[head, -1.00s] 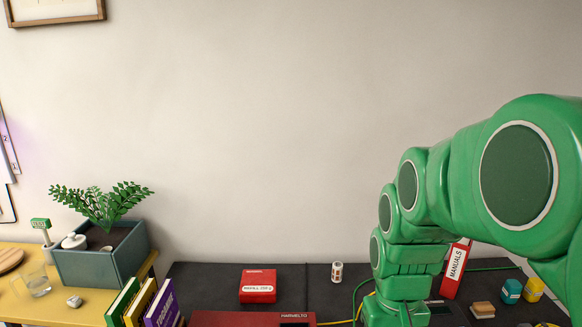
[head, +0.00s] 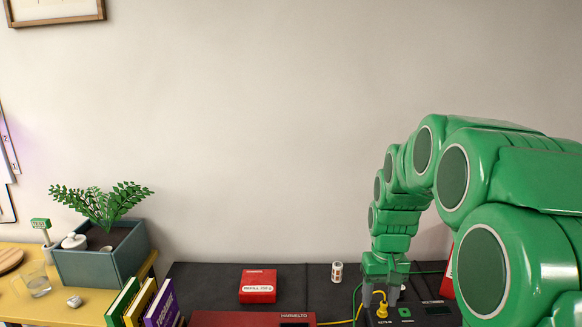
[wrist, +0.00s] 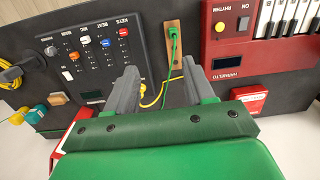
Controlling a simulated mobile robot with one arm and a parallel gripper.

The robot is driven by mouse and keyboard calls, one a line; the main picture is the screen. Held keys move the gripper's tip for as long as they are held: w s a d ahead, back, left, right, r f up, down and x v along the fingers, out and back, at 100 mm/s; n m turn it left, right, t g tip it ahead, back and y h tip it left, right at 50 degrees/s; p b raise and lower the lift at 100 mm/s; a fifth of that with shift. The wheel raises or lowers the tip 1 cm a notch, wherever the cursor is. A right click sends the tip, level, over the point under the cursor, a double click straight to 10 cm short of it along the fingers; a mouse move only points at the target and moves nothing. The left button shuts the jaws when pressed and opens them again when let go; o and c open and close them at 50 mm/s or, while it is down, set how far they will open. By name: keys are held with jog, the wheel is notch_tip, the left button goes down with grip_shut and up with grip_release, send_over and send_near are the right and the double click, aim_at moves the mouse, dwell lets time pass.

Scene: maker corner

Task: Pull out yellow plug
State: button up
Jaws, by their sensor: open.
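The yellow plug (head: 382,309) stands upright in the dark panel on the bench, with a yellow cable from its top. My gripper (head: 380,297) is open above it and points down, with a finger to either side of the plug's upper part. In the wrist view the yellow plug (wrist: 142,87) shows close beside the left finger of my gripper (wrist: 160,68), inside the gap. Whether that finger touches it I cannot tell. The jaws hold nothing.
A green plug (wrist: 174,32) with a green cable sits in a wooden strip nearby. A control panel with sliders (wrist: 90,55) and a red keyboard (wrist: 238,55) flank the gripper. A red box (head: 258,287) and a small white cylinder (head: 337,272) stand on the dark bench.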

jog(key=w+d+f, duration=0.5)
jog(key=w+f, duration=0.2)
jog(key=w, duration=0.4)
send_over(384, 303)
jog(key=shift+t, duration=0.4)
notch_tip(384, 303, down, 7)
jog(key=shift+r, duration=0.2)
jog(key=shift+f, duration=0.1)
jog(key=shift+f, duration=4.4)
grip_shut()
jog(key=shift+r, duration=0.5)
jog(key=shift+r, duration=2.5)
